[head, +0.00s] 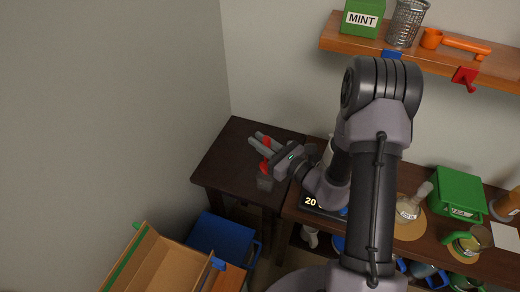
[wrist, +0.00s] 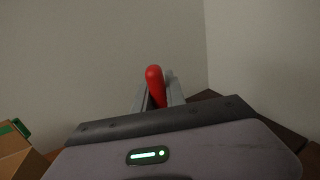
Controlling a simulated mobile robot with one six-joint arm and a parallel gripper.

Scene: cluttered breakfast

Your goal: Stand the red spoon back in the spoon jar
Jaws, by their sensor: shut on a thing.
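My gripper (head: 257,142) is over the dark side table at the left in the head view, its fingers pointing up and left. It is shut on the red spoon (head: 265,167). In the wrist view a rounded red end of the spoon (wrist: 154,84) stands up between the fingers. The fingers hide part of the spoon. I cannot surely make out the spoon jar.
The side table (head: 226,160) is otherwise bare. A labelled glass vessel (head: 408,212), a green box (head: 459,190) and a green-handled vessel (head: 466,244) stand on the right counter. A shelf (head: 343,40) hangs above. A cardboard box (head: 165,264) and blue bin (head: 222,238) are below.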

